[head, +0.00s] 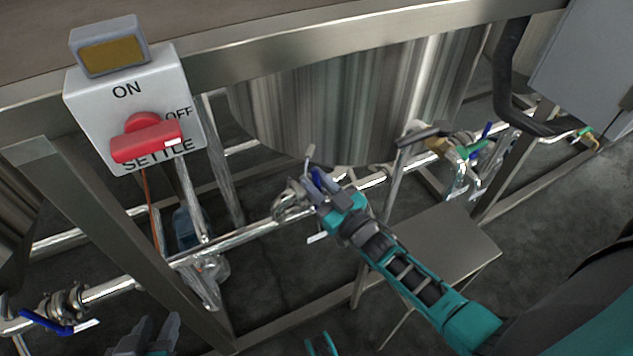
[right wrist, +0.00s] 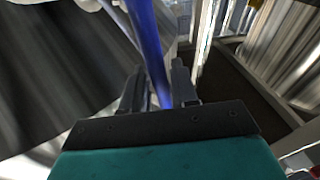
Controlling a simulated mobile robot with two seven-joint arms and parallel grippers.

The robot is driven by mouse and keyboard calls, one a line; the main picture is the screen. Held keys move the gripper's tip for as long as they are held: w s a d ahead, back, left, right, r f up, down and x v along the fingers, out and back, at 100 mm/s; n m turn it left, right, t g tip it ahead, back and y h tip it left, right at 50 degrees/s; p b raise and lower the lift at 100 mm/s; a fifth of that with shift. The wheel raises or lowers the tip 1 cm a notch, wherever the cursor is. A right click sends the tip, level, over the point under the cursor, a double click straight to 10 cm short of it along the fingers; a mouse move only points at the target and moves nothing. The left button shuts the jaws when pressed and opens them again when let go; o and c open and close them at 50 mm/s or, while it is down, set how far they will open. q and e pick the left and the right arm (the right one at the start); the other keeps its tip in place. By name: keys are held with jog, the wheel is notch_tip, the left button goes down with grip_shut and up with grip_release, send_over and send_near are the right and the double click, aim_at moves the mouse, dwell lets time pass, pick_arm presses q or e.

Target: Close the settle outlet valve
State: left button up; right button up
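The pipe valve under the middle tank has a blue lever handle (head: 317,179). No label on it is readable, so I cannot confirm that it is the settle outlet valve. My right gripper (head: 321,194) is at this handle. In the right wrist view the blue lever (right wrist: 150,45) runs between the two fingers of the right gripper (right wrist: 158,85). The fingers stand apart around the lever, with narrow gaps showing beside it. My left gripper (head: 155,330) is at the bottom edge, partly cut off, away from the pipes' valves, its fingers apart and empty.
A box marked SETTLE (head: 95,105) with a red knob (head: 146,140) hangs on the frame at left. Another blue-handled valve (head: 45,322) is at lower left. Green-handled valves (head: 474,148) are at right. A metal stand (head: 450,245) lies beneath my right arm.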

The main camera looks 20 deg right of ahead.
jog(key=shift+o, duration=1)
jog(key=shift+s, duration=0.2)
jog(key=p+v, duration=0.2)
jog(key=v, duration=1)
jog(key=shift+s+d, duration=0.15)
jog(key=shift+s, duration=0.1)
jog(key=shift+c, duration=0.2)
